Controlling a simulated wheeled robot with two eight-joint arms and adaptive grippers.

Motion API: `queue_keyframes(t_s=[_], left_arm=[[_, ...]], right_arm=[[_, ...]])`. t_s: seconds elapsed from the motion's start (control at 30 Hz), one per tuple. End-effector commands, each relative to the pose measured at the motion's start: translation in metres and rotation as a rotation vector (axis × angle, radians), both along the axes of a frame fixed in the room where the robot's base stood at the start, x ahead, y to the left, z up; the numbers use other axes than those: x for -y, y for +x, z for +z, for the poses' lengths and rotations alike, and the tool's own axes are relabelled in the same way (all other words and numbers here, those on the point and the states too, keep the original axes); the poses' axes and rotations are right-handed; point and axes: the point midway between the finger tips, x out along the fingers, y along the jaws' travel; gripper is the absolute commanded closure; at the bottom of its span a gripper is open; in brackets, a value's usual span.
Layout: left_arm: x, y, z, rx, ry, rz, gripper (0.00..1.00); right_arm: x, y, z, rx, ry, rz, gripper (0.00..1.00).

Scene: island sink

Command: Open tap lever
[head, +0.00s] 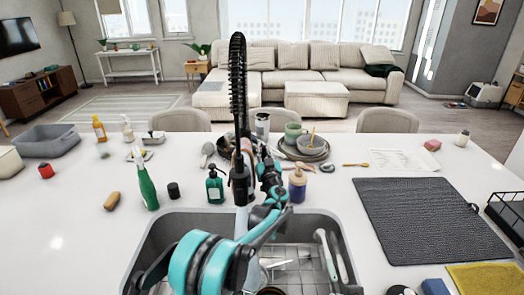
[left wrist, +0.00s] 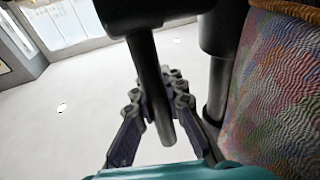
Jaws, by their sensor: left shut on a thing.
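A black tap with a tall coiled spring neck (head: 238,85) stands upright behind the sink. My left arm reaches up over the sink, and its gripper (head: 264,165) is at the tap's right side, partly hidden among the tap parts. In the left wrist view a dark tap body (left wrist: 140,15) is at the top, with a thin dark rod-shaped lever (left wrist: 154,85) running down from it. My left gripper's fingers (left wrist: 170,85) are shut around this lever. The lever's exact angle is hard to judge. My right gripper is out of view.
A green spray bottle (head: 146,185), a dark green soap bottle (head: 214,188) and a purple bottle (head: 297,185) stand near the sink (head: 185,220). A dark mat (head: 430,218) lies on the right. A patterned cloth-like surface (left wrist: 275,85) is close beside the tap in the wrist view.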

Motion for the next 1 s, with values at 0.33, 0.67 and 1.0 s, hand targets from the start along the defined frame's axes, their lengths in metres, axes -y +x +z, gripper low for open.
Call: queue_keyframes(t_s=[0.33,0.67,1.0], left_arm=[[0.000,0.000,0.000,-0.002,-0.001,0.000,0.74],[0.001,-0.004,-0.001,-0.002,-0.001,-0.001,0.74],[0.014,-0.065,-0.010,-0.002,-0.002,-0.002,0.74]], right_arm=[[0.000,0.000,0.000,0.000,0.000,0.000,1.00],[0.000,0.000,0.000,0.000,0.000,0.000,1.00],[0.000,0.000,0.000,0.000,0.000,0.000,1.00]])
